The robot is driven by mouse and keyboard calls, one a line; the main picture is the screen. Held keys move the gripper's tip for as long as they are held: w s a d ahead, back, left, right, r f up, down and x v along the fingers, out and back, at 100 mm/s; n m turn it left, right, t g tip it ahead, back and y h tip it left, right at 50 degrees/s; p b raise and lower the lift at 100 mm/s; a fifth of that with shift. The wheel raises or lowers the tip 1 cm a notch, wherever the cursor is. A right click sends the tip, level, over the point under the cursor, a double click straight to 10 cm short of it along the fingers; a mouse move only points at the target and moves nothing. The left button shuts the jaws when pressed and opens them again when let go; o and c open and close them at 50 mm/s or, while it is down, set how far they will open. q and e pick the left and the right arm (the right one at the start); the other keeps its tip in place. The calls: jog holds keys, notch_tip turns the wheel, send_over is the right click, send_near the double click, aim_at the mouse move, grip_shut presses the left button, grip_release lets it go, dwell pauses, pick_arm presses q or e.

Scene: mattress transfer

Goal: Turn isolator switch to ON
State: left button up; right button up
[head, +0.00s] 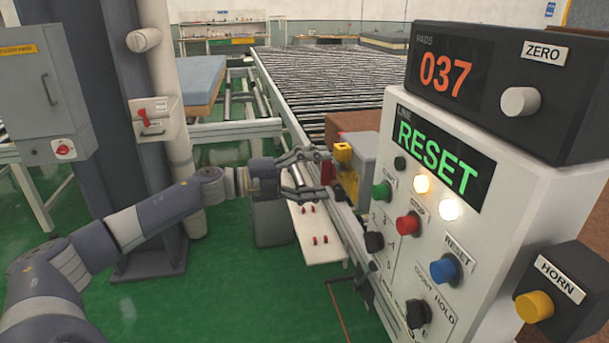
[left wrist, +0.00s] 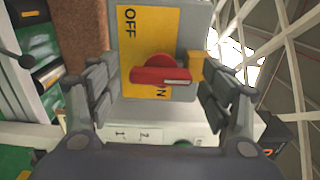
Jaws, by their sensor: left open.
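The isolator switch is a grey box (head: 368,160) at the middle right of the head view, beside the white control panel. Its yellow plate, marked OFF and ON, faces the left wrist camera (left wrist: 155,30). Its red handle (left wrist: 160,75) lies crosswise in the wrist view, partly over the ON end of the plate, with a pale mark at its right end. My left gripper (head: 325,174) is open in front of the switch. In the wrist view its fingers stand either side of the handle, with gaps; contact is not visible. My right gripper is out of view.
The white control panel (head: 400,270) with buttons and a RESET display stands close on the right. A black counter box (head: 575,100) sits on top and a horn box (head: 570,300) at its side. A roller conveyor (head: 330,75) runs behind. Green floor is clear at lower middle.

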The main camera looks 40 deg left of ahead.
pick_arm(q)
jog(key=v, duration=1.2)
dwell(0.7)
dwell(0.4)
